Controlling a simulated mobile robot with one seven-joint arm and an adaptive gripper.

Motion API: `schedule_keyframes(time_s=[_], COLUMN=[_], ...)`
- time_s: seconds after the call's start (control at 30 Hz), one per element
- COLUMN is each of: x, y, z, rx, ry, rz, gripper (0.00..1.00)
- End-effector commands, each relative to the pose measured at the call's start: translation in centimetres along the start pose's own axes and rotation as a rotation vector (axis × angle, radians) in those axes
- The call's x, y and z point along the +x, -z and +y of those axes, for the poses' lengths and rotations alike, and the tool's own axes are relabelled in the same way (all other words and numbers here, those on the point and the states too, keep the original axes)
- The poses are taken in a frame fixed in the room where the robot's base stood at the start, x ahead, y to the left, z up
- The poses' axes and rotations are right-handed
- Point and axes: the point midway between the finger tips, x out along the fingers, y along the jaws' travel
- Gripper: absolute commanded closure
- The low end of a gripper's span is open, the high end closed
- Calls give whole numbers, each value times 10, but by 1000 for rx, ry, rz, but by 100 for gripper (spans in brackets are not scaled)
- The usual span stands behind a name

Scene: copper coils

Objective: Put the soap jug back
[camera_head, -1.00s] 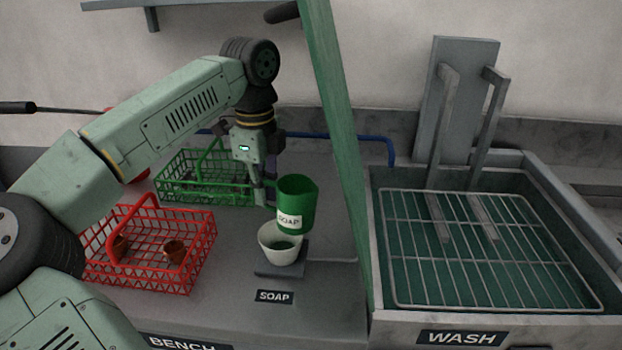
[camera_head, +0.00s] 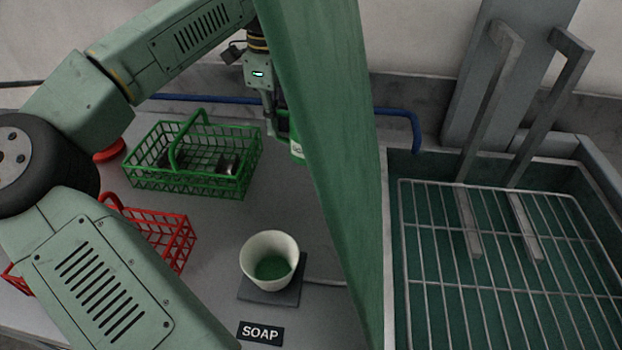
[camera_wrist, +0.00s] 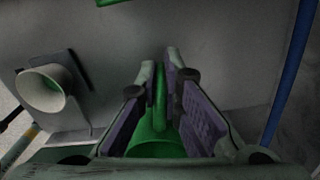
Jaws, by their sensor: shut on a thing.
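The green soap jug (camera_head: 297,152) hangs in my gripper (camera_head: 271,126), beyond the white cup and toward the back wall. A green post hides most of the jug in the head view. In the wrist view my gripper (camera_wrist: 172,70) is shut, with the jug's green handle between its purple pads and the jug body (camera_wrist: 155,138) below. A white cup (camera_head: 270,245) with green liquid inside stands on a dark square pad (camera_head: 290,296). A SOAP label (camera_head: 261,334) lies in front of the pad.
A green post (camera_head: 335,150) rises in front of the jug. A green basket (camera_head: 190,170) and a red basket (camera_head: 165,225) stand left on the bench. A wash basin with a wire rack (camera_head: 500,250) is at the right. A blue pipe (camera_head: 400,112) runs along the back.

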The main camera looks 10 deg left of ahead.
Motion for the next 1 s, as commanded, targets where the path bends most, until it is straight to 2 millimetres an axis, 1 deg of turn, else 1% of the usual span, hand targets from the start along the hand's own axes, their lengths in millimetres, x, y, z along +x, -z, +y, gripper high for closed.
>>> schedule_keyframes(time_s=[0.17,0.23,0.5,0.67,0.77,0.9,1.0], x=[0,4,43,54,66,88,96], y=[0,0,0,0,0,0,0], z=[0,0,0,0,0,0,0], rx=[0,1,1,1,2,1,0], ry=[0,-1,-1,-1,-2,-2,1], rz=[0,1,2,2,2,2,1], gripper=[100,100,100,100,100,100,100])
